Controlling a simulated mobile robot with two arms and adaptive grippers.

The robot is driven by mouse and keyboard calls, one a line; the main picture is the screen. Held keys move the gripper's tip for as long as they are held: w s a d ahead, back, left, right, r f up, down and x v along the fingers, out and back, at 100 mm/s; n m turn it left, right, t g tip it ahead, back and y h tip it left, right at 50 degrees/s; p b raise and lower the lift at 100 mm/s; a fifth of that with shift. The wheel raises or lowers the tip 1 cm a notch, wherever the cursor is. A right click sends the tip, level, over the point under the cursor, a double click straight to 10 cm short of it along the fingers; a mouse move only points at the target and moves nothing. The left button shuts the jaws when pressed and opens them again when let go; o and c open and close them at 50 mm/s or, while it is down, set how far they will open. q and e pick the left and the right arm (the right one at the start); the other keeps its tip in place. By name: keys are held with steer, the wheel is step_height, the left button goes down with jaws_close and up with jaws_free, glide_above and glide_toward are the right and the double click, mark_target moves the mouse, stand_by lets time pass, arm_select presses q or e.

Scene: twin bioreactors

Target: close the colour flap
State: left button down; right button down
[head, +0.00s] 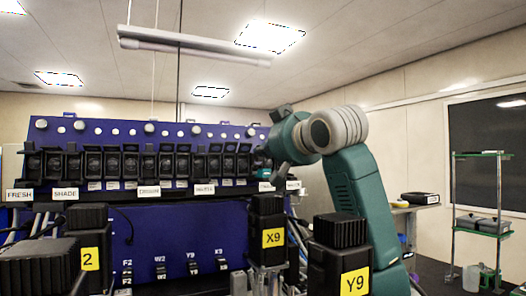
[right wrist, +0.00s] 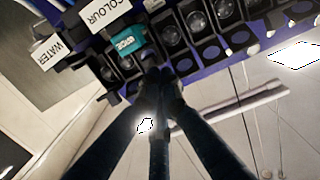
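The COLOUR label (right wrist: 105,15) shows in the right wrist view, with a teal rocker-like part (right wrist: 127,40) beside it in a black housing. The teal part also shows small in the head view near the panel's right end. The colour flap itself is hard to make out; my fingers partly cover that spot. My right gripper (right wrist: 160,80) has its dark fingertips drawn together, close to the teal part's housing. I cannot tell whether they touch the flap. In the head view, my right arm hides part of the panel's right end. My left gripper is not in view.
A blue panel (head: 150,135) carries a row of black flapped housings, several with flaps raised. A WATER label (right wrist: 55,50) is beside COLOUR. Black blocks marked X9 (head: 268,205) and Y9 (head: 340,232) stand in front. A shelf rack (head: 480,155) stands far right.

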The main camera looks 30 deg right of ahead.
steer(key=shift+w+a+f, duration=0.15)
steer(key=shift+w+f, duration=0.05)
steer(key=shift+f, duration=0.6)
steer(key=shift+s, duration=0.1)
steer(key=s+r, duration=0.2)
steer(key=s, duration=1)
steer(key=shift+a+r, duration=0.2)
steer(key=shift+s, duration=0.1)
